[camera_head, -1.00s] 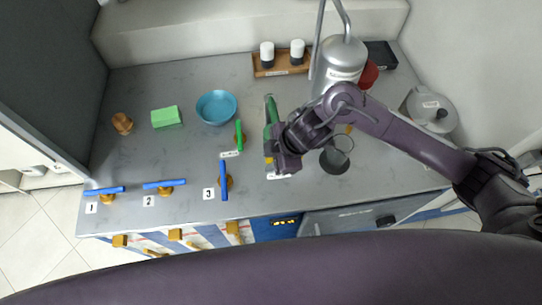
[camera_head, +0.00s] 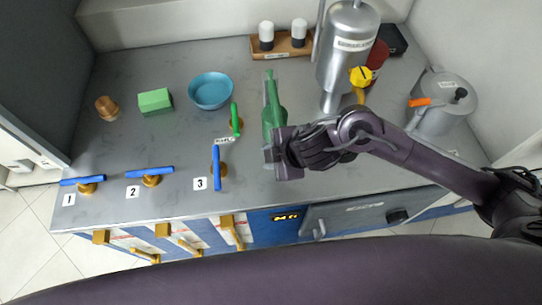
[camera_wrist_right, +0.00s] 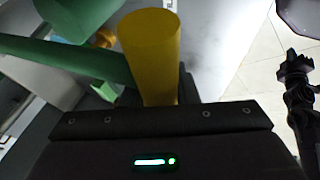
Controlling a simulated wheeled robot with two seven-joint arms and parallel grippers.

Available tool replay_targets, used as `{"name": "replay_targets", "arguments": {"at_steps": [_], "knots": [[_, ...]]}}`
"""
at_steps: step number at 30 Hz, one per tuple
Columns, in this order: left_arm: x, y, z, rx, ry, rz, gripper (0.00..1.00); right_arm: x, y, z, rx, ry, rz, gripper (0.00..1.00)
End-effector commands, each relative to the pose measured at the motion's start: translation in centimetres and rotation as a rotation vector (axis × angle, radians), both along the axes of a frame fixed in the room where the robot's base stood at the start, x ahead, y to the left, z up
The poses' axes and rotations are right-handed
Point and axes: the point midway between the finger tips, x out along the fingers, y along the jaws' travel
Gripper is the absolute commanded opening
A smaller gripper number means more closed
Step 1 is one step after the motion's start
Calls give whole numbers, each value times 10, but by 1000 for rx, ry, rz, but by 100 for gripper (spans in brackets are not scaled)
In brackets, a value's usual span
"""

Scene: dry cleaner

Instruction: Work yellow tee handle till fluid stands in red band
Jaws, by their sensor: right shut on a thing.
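My right gripper (camera_head: 274,156) is in the middle of the counter, at the near end of a long green part (camera_head: 274,110). In the right wrist view a yellow cylinder (camera_wrist_right: 150,55), which looks like the tee handle, stands between the jaws. They are shut on it. A green bar (camera_wrist_right: 75,60) runs beside it. In the head view the gripper hides the yellow handle. A red round part (camera_head: 378,55) shows behind a steel cylinder (camera_head: 348,45); I cannot tell whether it is the red band. No fluid level shows. My left gripper is out of view.
Blue handles marked 1 (camera_head: 82,182), 2 (camera_head: 150,173) and 3 (camera_head: 217,168) line the front left. A green lever (camera_head: 235,118), blue bowl (camera_head: 210,90) and green block (camera_head: 155,101) lie behind. A lidded pot (camera_head: 445,100) stands right. The counter's left middle is clear.

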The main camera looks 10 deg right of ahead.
Motion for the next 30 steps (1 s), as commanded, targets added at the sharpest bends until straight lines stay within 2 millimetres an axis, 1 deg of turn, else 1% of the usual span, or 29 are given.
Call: {"name": "replay_targets", "arguments": {"at_steps": [1, 2, 11, 12, 17, 26, 30], "knots": [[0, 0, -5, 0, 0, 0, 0, 0, -1, -8, -1, 4, -2, 0], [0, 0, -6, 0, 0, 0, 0, 1, 0, -9, -1, 4, -2, 0], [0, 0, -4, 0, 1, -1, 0, 1, -1, -9, -2, 4, -3, 0], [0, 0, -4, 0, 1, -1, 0, 1, -1, -9, -2, 4, -3, 28], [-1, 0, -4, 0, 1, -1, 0, 1, -1, -9, -3, 4, -3, 49], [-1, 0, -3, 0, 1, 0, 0, 1, -2, -6, -3, 3, -3, 49], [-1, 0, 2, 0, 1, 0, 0, -6, -9, 8, -4, 1, -3, 49]]}}
